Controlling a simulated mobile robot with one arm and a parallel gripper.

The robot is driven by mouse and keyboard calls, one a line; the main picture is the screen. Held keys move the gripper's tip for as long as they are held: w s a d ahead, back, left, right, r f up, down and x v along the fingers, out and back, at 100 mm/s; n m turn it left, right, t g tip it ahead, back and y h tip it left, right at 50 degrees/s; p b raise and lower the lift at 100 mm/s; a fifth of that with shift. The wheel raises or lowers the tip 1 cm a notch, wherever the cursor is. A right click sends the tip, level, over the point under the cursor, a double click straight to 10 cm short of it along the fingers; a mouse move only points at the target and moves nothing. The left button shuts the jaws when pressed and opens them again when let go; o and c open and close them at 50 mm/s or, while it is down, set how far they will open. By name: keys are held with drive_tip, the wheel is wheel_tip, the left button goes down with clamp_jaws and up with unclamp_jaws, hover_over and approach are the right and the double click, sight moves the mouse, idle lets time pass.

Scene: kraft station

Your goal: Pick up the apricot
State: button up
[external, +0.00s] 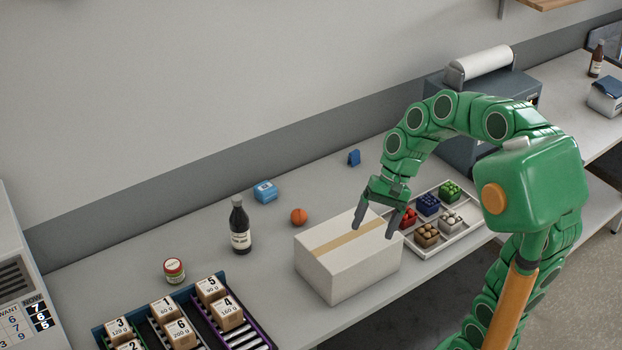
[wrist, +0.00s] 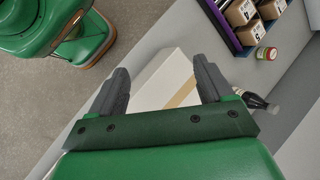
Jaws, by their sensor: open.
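The apricot (external: 298,216) is a small round orange fruit on the grey bench, between the dark bottle and the white box. I cannot see it in the wrist view. My gripper (external: 374,230) is open and empty above the right part of the white box, to the right of the apricot and clearly apart from it. In the wrist view the two dark fingers of my gripper (wrist: 162,90) are spread, with the white box below and between them.
The white box (external: 330,282) with a tan tape strip stands right of the apricot. A dark bottle (external: 240,226), a blue carton (external: 265,192) and a jar (external: 174,270) stand to the left.

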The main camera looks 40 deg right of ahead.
drive_tip(key=w+m+t+y, duration=0.2)
drive_tip(key=w+m+y, duration=0.45)
drive_tip(key=w, duration=1.05)
drive_tip(key=w+d+f+m+t, duration=0.1)
drive_tip(key=w+d+m+t, duration=0.3)
drive_tip(key=w, duration=0.4)
drive_tip(key=w+d+f+m+t, duration=0.1)
drive_tip(key=w+d+m, duration=0.45)
drive_tip(key=w, duration=0.25)
drive_tip(key=m, duration=0.1)
approach(299, 215)
drive_tip(key=shift+w+a+f, duration=0.35)
drive_tip(key=shift+w, duration=0.2)
drive_tip(key=shift+w+a+f, duration=0.3)
drive_tip(key=shift+w+f, duration=0.05)
drive_tip(key=shift+w, duration=0.2)
drive_tip(key=shift+f, duration=0.25)
drive_tip(key=shift+x, duration=1.25)
drive_tip(key=shift+f+x, duration=0.15)
drive_tip(key=shift+x, duration=1.15)
drive_tip(key=shift+f+x, duration=0.15)
drive_tip(key=shift+x, duration=1.15)
drive_tip(key=shift+d, duration=0.1)
drive_tip(key=shift+c, duration=0.3)
